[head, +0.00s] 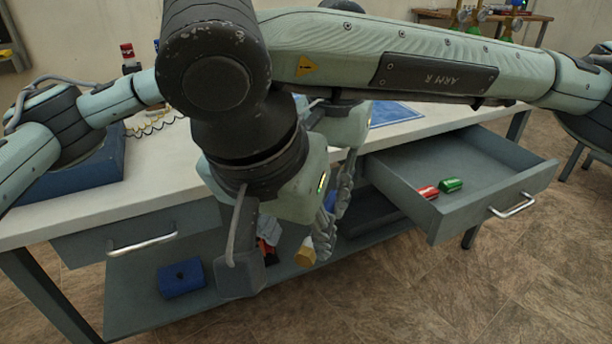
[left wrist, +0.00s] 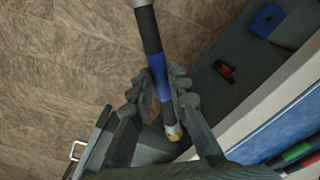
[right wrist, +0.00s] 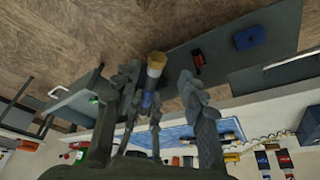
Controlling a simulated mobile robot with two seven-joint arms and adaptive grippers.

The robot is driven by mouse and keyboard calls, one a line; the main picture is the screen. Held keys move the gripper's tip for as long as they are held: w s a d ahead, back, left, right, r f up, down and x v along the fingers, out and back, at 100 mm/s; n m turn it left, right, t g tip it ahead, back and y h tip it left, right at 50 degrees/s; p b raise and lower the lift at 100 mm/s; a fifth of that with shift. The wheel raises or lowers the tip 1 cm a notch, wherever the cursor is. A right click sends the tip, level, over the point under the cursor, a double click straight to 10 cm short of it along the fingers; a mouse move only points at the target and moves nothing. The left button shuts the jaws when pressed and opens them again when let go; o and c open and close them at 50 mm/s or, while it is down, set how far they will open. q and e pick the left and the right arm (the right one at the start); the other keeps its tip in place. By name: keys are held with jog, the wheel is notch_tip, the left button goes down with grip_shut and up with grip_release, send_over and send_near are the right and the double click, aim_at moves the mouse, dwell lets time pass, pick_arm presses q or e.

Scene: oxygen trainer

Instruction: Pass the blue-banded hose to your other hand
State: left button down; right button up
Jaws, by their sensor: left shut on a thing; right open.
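The blue-banded hose is a dark tube with a blue band and a brass end. In the left wrist view, the hose (left wrist: 151,40) runs down between the fingers of my left gripper (left wrist: 160,92), which is shut on it near the blue band. In the right wrist view, the brass end of the hose (right wrist: 156,64) lies between the spread fingers of my right gripper (right wrist: 158,88), which is open. In the head view, my left gripper (head: 344,188) is just above my right gripper (head: 324,238); the brass end (head: 305,254) shows beside the lower one, and my arms hide much else.
An open drawer (head: 520,167) at the right holds a red cylinder (head: 428,192) and a green cylinder (head: 451,185). A blue box (head: 181,279) sits on the lower shelf (head: 135,310). The worktop (head: 60,215) is behind the grippers. Floor in front is free.

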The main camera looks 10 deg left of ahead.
aim_at(301, 251)
jog(key=shift+x, duration=2.25)
jog(key=shift+a, duration=0.1)
grip_shut()
pick_arm(q)
jog(key=c, duration=1.4)
grip_release()
jog(key=shift+o, duration=0.2)
